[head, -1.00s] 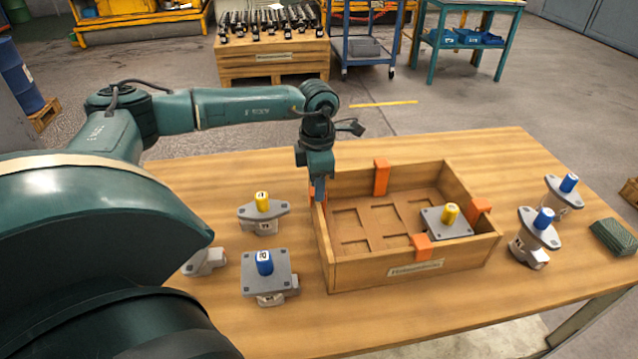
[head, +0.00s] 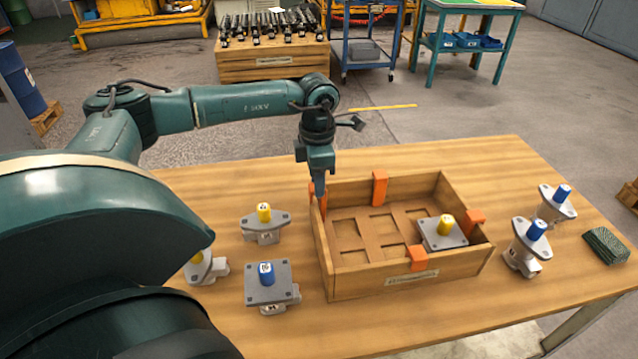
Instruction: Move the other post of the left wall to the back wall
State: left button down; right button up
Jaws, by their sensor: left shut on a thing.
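A wooden crate (head: 406,284) stands on the table, with orange posts on its walls. The post on the left wall (head: 323,201) is partly hidden by my left gripper (head: 319,194), which points down at the wall's far end and is shut on this post. Another orange post (head: 380,187) sits on the back wall. Further orange posts are on the right wall (head: 475,219) and the front wall (head: 418,257). My right gripper is not in view.
A motor with a yellow shaft (head: 442,231) sits in the crate's right part; the other compartments are empty. Motors (head: 265,223), (head: 272,286) and (head: 206,266) stand left of the crate. Motors (head: 528,248) and (head: 556,203) and a green block (head: 606,246) are to the right.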

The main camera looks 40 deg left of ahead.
pick_arm(q)
jog(key=shift+r+p, duration=0.35)
jog(key=shift+r, duration=0.3)
jog(key=shift+r+p, duration=0.55)
jog(key=shift+r, duration=0.2)
jog(key=shift+r+p, duration=0.55)
jog(key=shift+r, duration=0.2)
jog(key=shift+r+p, duration=0.95)
jog(key=shift+r, duration=0.35)
jog(key=shift+r+p, duration=0.3)
jog(key=shift+r, duration=0.15)
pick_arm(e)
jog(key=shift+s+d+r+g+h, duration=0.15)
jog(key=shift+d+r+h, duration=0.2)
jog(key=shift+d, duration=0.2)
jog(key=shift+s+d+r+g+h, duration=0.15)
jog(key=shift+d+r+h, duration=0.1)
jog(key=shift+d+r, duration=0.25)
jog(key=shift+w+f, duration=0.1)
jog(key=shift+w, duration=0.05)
